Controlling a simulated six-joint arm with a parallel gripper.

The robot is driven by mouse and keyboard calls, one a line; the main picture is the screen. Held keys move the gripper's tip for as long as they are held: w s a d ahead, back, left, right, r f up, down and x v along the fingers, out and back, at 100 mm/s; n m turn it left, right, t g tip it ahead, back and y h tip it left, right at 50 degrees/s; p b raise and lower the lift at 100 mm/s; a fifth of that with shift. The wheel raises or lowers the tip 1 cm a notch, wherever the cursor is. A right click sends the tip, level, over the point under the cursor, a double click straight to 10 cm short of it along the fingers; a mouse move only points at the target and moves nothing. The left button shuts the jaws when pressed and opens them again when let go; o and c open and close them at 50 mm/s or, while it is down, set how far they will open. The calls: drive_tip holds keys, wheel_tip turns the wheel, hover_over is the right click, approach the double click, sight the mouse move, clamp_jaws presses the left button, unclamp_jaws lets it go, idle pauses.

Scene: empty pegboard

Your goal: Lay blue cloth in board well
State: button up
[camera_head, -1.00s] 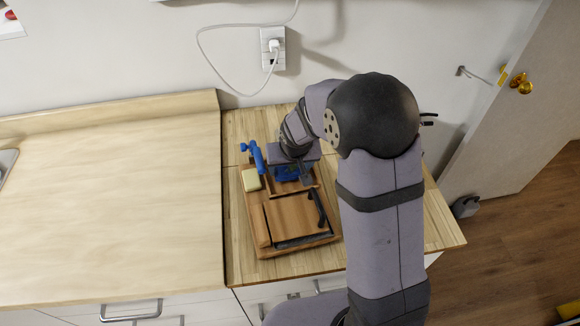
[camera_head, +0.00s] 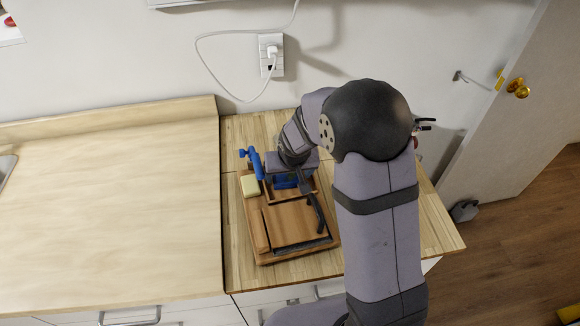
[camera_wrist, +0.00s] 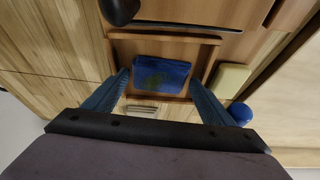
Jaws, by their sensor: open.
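A blue cloth (camera_wrist: 160,74) with a dark greenish patch lies in the walled well of the wooden board (camera_wrist: 205,51), within its wooden rims in the wrist view. My gripper (camera_wrist: 161,80) is open, with one blue finger on each side of the cloth. I cannot tell whether the fingers touch it. In the head view, my gripper (camera_head: 290,184) is over the far end of the board (camera_head: 293,222). Blue shows beneath it there, but cloth and fingers are hard to separate.
A pale yellow sponge (camera_head: 250,185) sits at the board's left side, with a blue cylindrical object (camera_head: 256,163) beyond it. A black curved handle (camera_head: 316,214) lies on the board's right side. The long counter (camera_head: 110,200) at left is clear.

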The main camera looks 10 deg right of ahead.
drive_tip(key=b+v, duration=0.2)
drive_tip(key=v, duration=1)
drive_tip(key=s+d+f, duration=0.1)
drive_tip(key=s, duration=0.2)
drive_tip(key=s+d+f+g, duration=0.1)
drive_tip(key=s+f, duration=0.1)
drive_tip(key=s, duration=0.1)
drive_tip(key=s+d+f+g, duration=0.1)
drive_tip(key=s+d, duration=0.1)
drive_tip(key=s, duration=0.2)
drive_tip(key=shift+f, duration=0.35)
drive_tip(key=s+f+g, duration=0.1)
drive_tip(key=s, duration=0.2)
drive_tip(key=s+d+f, duration=0.1)
drive_tip(key=s, duration=0.2)
drive_tip(key=s+f+g, duration=0.1)
drive_tip(key=s, duration=0.3)
drive_tip(key=shift+s+d+f+g, duration=0.1)
drive_tip(key=shift+d+f+g, duration=0.1)
drive_tip(key=shift+d+g, duration=0.1)
drive_tip(key=shift+a, duration=0.1)
